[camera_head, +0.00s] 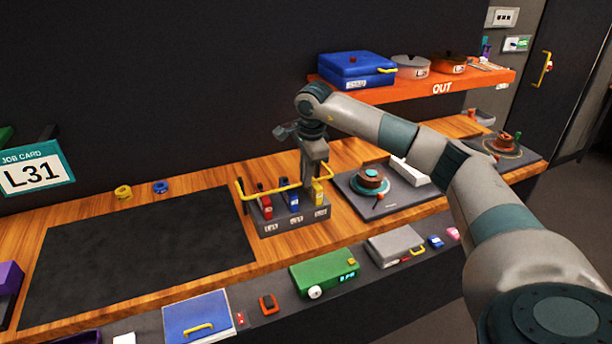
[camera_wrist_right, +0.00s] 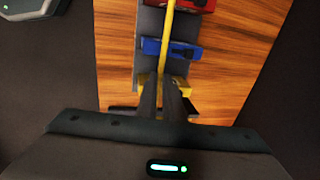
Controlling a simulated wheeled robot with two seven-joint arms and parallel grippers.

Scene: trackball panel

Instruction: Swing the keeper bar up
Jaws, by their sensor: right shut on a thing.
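The yellow keeper bar (camera_head: 270,189) runs across a grey block (camera_head: 290,222) that carries red (camera_head: 266,204), blue (camera_head: 292,199) and yellow (camera_head: 317,193) pieces in a row. My right gripper (camera_head: 316,178) reaches down from above at the right end of the bar, by the yellow piece. In the right wrist view the bar (camera_wrist_right: 169,24) runs down between my fingers (camera_wrist_right: 161,82), which are shut on it near the yellow piece (camera_wrist_right: 149,80). The exact contact is partly hidden by the fingers. My left gripper is out of view.
A dark mat (camera_head: 130,250) lies to the left on the wooden bench. A grey plate with a round red-brown part (camera_head: 370,182) is close on the right. An orange shelf (camera_head: 430,85) stands behind. A green box (camera_head: 323,272) is in front.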

